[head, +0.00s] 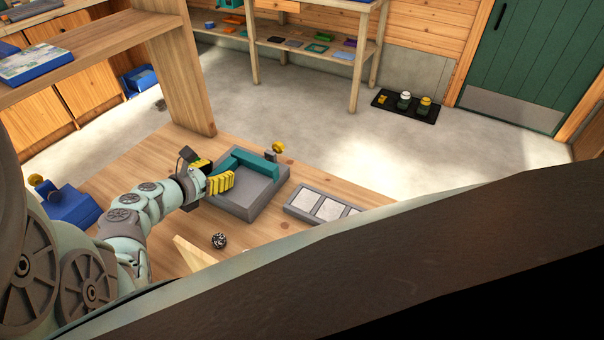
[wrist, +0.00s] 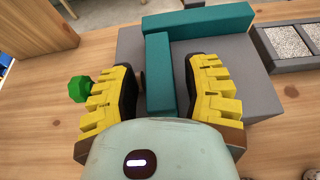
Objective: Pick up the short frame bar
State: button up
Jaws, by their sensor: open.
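Two teal bars meet in an L on a grey block (head: 240,203). The long bar (wrist: 215,22) runs across the far side of the block in the wrist view; it also shows in the head view (head: 258,165). The other teal bar, which looks like the short frame bar (wrist: 160,80), runs from that corner toward my wrist. My gripper (wrist: 158,78) is open, with its yellow ribbed fingers on either side of this bar and a visible gap at each side. In the head view my gripper (head: 218,184) is over the left part of the block and hides part of the bar.
A grey tray with pale panels (head: 320,206) lies right of the block. A yellow knob (head: 278,147) stands behind it. A blue block (head: 72,206) and a dark speckled ball (head: 219,241) are on the wooden table. A wooden post (head: 185,85) rises behind the table.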

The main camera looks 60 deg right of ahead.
aim_at(215, 173)
grip_shut()
dwell(0.4)
jog(key=shift+r+p, duration=0.7)
jog(key=shift+r, duration=0.9)
jog(key=shift+w+r, duration=0.2)
jog(key=shift+r, duration=0.1)
jog(key=w+a+r+b, duration=0.1)
jog(key=w+b, duration=0.6)
jog(key=w, duration=0.8)
jog(key=shift+w+a, duration=0.3)
jog(key=shift+a, duration=0.05)
